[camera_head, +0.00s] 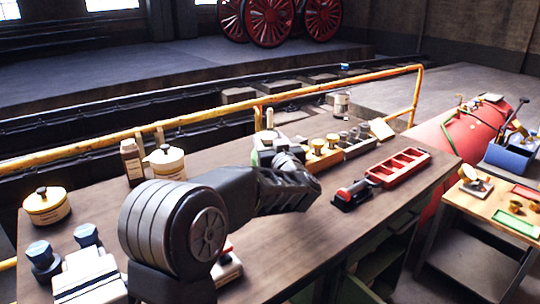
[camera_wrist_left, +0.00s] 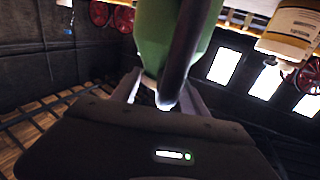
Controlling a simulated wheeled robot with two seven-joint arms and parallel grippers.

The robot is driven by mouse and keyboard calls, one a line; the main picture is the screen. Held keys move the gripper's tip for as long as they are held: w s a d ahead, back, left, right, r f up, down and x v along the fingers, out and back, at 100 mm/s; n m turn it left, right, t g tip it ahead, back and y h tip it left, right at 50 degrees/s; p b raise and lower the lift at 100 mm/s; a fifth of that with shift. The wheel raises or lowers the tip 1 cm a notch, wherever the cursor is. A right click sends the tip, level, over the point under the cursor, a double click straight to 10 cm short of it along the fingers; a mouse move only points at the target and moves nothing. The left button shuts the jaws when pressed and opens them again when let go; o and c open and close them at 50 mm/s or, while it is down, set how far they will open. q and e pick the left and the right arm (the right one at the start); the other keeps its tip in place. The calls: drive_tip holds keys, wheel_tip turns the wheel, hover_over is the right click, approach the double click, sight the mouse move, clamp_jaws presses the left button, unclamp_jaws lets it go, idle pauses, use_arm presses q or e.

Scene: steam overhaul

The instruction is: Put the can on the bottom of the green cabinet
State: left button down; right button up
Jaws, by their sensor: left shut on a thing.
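My left gripper (camera_head: 287,165) reaches over the workbench and points away from me. In the left wrist view, its fingers (camera_wrist_left: 160,95) are shut on a green can-like object (camera_wrist_left: 150,38) with a dark bar or handle across it. In the head view, part of this green object (camera_head: 264,157) shows behind the gripper, mostly hidden by it. The green cabinet (camera_head: 408,222) is at the bench's right end, with open, dark shelf spaces below the top; its bottom is partly cut off by the frame. My right gripper is not in view.
On the bench stand a lidded cream tin (camera_head: 47,206), a white pot (camera_head: 167,163), a brown bottle (camera_head: 132,162), a red tray (camera_head: 400,166) and a red-and-black tool (camera_head: 352,195). A yellow rail (camera_head: 200,117) runs behind. A side table (camera_head: 480,205) stands at right.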

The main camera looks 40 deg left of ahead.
use_arm(q)
drive_tip(key=shift+r, duration=0.95)
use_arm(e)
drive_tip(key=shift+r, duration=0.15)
